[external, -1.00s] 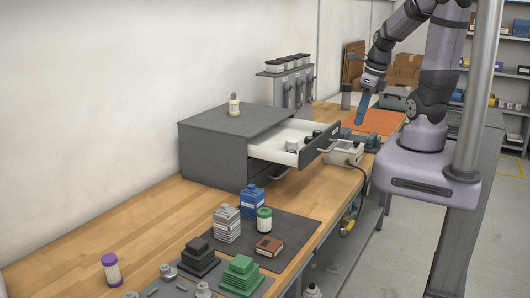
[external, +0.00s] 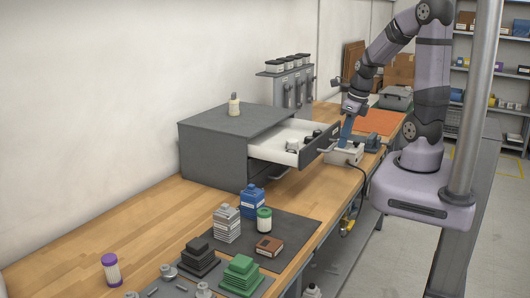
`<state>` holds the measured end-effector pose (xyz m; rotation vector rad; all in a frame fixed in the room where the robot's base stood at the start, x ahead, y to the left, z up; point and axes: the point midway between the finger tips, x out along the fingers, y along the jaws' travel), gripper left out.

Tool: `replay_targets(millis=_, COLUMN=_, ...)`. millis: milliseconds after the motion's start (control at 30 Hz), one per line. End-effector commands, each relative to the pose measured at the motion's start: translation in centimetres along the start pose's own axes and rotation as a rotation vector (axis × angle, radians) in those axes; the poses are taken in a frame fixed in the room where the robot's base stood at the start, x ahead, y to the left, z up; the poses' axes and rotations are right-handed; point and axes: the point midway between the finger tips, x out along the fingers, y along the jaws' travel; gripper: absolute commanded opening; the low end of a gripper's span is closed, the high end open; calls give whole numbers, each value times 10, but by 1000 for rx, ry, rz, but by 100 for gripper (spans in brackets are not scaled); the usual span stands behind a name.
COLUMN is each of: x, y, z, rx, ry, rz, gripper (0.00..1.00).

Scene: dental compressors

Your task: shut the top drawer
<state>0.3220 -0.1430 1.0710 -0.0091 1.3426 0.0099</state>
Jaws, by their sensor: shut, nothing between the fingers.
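The top drawer (external: 286,153) of the grey cabinet (external: 212,155) stands pulled out to the right. Its white inside holds several small dark and white items. Its dark front panel (external: 318,147) has a handle on the outer face. My gripper (external: 345,140) is shut and empty, with its blue fingers pointing down. In the picture it is just right of the drawer's front panel, by the handle. I cannot tell whether it touches the drawer.
A white box-shaped device (external: 345,154) with a cable sits right below my gripper. A small bottle (external: 234,105) stands on the cabinet. An orange mat (external: 380,122) lies behind. Blocks and containers stand on a dark mat (external: 300,230) in front.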

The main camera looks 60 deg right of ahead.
Motion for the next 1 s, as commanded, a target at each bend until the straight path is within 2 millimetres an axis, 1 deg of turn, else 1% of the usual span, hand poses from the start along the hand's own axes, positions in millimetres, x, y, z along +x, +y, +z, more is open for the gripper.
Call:
replay_targets(millis=200, x=4, y=0, z=7, rx=0, ry=1, rz=1, gripper=0)
replay_targets(millis=600, x=4, y=0, z=8, rx=1, ry=0, rz=0, gripper=0)
replay_targets(millis=700, x=5, y=0, z=11, rx=0, ry=1, rz=1, gripper=0)
replay_targets(millis=867, x=7, y=1, z=25, rx=-2, ry=2, rz=2, gripper=0)
replay_targets(millis=1000, x=11, y=1, z=49, rx=-3, ry=2, rz=3, gripper=0)
